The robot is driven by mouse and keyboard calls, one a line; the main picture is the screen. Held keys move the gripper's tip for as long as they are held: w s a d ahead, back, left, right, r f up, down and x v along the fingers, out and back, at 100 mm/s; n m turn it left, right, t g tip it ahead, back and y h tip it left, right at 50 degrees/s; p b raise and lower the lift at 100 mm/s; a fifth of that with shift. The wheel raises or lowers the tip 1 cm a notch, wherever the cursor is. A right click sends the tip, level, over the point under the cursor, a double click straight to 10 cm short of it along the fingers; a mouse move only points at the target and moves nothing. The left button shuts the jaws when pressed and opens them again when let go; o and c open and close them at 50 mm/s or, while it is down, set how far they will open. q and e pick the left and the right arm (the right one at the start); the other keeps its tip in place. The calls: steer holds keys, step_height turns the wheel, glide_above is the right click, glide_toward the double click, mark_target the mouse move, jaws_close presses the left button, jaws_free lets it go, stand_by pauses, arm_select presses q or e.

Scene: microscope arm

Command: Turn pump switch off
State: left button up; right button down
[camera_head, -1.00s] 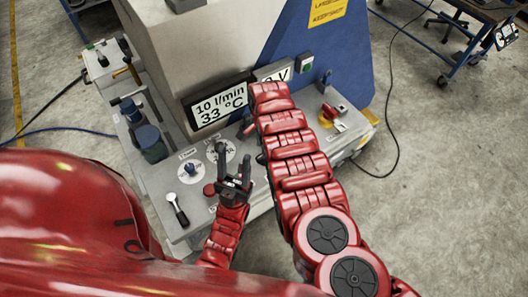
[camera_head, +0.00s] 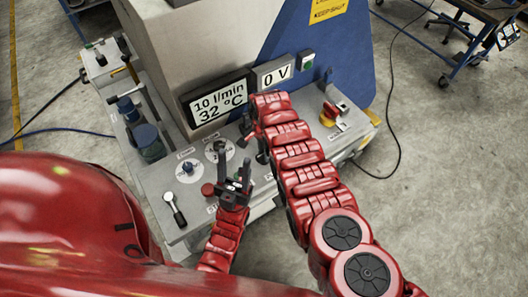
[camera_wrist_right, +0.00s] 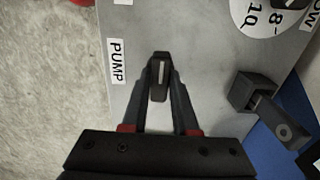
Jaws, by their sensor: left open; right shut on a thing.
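The pump switch (camera_wrist_right: 160,62) is a small dark lever beside the PUMP label (camera_wrist_right: 117,62) on the grey panel in the right wrist view. My right gripper (camera_wrist_right: 162,88) has its two dark fingers closed on the switch from both sides. In the head view my right arm reaches in from the lower right, and its gripper is largely hidden behind its links. My left gripper (camera_head: 235,173) is open over the front of the panel.
A dark block (camera_wrist_right: 256,92) stands near the right gripper. A numbered dial (camera_wrist_right: 272,14) lies beyond it. Displays read 32 °C (camera_head: 218,97) and 0 V (camera_head: 276,73). A red-yellow switch (camera_head: 331,112) sits at the right, a black-handled lever (camera_head: 175,208) at the left.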

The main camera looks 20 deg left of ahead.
steer(key=shift+n, duration=0.8)
steer(key=n, duration=0.2)
steer(key=shift+f+n, duration=0.1)
steer(key=shift+n, duration=0.2)
steer(key=shift+w+n+b, duration=0.1)
steer(key=shift+n+b, duration=0.5)
steer(key=shift+n, duration=0.3)
steer(key=shift+f+n+b, duration=0.15)
steer(key=shift+n+b, duration=0.5)
steer(key=shift+n, duration=0.25)
steer(key=n+b, duration=0.5)
steer(key=n, duration=0.1)
steer(key=shift+b, duration=0.35)
steer(key=shift+r+n+b, duration=0.2)
steer(key=shift+n+b, duration=1.5)
steer(key=shift+n, duration=0.4)
